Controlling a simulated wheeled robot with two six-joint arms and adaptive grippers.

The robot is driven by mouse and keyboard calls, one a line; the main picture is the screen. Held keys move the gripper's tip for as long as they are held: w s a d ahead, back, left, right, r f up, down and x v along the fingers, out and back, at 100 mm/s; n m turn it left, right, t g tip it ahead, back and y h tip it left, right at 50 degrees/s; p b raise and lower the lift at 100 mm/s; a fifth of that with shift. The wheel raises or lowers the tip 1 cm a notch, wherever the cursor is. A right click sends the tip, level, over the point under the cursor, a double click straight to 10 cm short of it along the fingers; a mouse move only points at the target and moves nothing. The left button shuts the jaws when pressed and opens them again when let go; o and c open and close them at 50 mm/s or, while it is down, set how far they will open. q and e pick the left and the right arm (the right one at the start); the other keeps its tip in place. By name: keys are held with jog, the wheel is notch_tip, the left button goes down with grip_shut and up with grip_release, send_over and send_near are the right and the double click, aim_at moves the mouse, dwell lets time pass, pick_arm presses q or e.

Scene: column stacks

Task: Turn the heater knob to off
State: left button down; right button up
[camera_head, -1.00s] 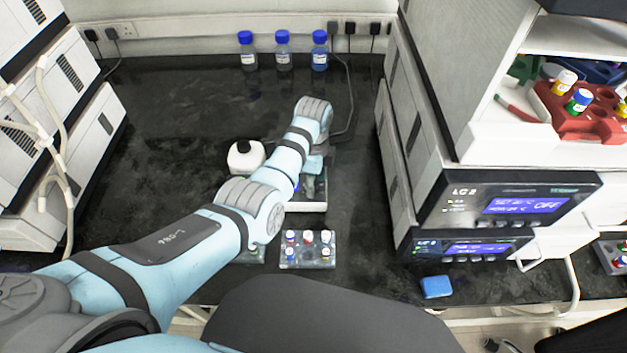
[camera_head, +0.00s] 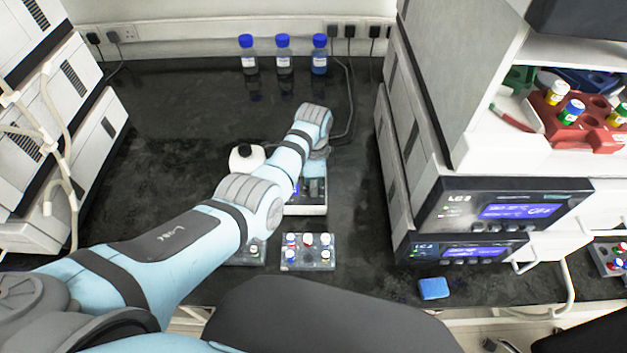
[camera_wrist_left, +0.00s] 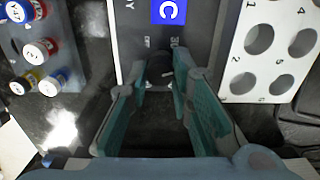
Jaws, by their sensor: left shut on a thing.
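The heater (camera_head: 306,210) is a white block on the bench, partly hidden under my left arm in the head view. In the left wrist view its dark panel (camera_wrist_left: 128,45) shows a blue display (camera_wrist_left: 168,12) with a "C" and small dial markings, and a white plate with numbered holes (camera_wrist_left: 228,75) at the right. My left gripper (camera_wrist_left: 160,76) has its teal-padded fingers on either side of the small dark knob (camera_wrist_left: 159,68) and is shut on it. The knob's pointer direction is too dark to read. My right gripper is not in view.
Vial racks (camera_head: 308,262) stand just in front of the heater. Three blue-capped bottles (camera_head: 283,55) stand at the back. Instrument stacks (camera_head: 440,150) flank the bench. A blue block (camera_head: 433,288) lies front right.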

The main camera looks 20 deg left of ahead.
pick_arm(q)
jog(key=n+p, duration=0.1)
jog(key=n, duration=0.3)
jog(key=shift+n, duration=0.3)
jog(key=n, duration=0.5)
jog(key=shift+p, duration=0.4)
jog(key=n, duration=0.5)
jog(key=shift+n, duration=0.4)
jog(key=n, duration=0.5)
jog(key=c, duration=1.4)
grip_release()
jog(key=shift+a, duration=0.1)
jog(key=shift+c, duration=0.2)
notch_tip(320, 180, up, 12)
